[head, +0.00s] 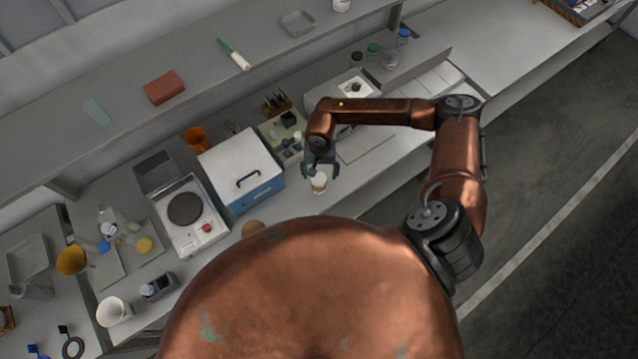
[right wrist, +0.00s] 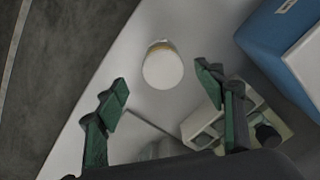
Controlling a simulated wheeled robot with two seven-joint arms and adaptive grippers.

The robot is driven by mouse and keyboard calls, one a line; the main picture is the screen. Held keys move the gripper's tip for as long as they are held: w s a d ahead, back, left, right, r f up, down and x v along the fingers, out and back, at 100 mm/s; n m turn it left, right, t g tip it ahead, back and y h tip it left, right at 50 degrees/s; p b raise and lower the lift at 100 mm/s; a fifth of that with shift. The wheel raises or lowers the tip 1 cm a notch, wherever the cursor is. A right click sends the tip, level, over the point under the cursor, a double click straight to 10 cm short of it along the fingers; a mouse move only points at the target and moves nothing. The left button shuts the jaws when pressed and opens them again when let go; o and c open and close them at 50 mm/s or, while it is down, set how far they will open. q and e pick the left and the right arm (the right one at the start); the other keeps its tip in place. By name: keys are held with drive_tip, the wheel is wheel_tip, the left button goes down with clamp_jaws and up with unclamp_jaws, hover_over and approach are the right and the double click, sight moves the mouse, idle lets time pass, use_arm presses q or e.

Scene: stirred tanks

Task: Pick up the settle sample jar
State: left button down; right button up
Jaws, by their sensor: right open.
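The settle sample jar, a small jar with a white lid (head: 319,181), stands on the bench near its front edge in the head view. In the right wrist view the round white lid (right wrist: 163,70) is seen from above, with a tan band just beyond it. My right gripper (head: 321,170) is right at the jar in the head view. In the right wrist view its green-padded fingers (right wrist: 162,88) are spread wide, and the lid lies between and slightly beyond their tips, apart from both. The left gripper is not in view.
A blue box with a white lid (head: 240,165) stands left of the jar. A rack with dark items (head: 283,136) is behind it. A hotplate (head: 187,213) is farther left. The bench's front edge is close to the jar, with dark floor beyond.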

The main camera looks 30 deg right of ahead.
sight(319, 178)
drive_tip(key=f+p, duration=0.1)
drive_tip(key=f, duration=0.2)
drive_tip(key=f+p, duration=0.2)
drive_tip(key=f, duration=0.2)
drive_tip(key=shift+w, duration=0.2)
drive_tip(key=shift+f, duration=0.25)
drive_tip(key=shift+c, duration=0.3)
drive_tip(key=c, duration=1.3)
drive_tip(key=shift+c, duration=0.2)
drive_tip(key=shift+r, duration=0.1)
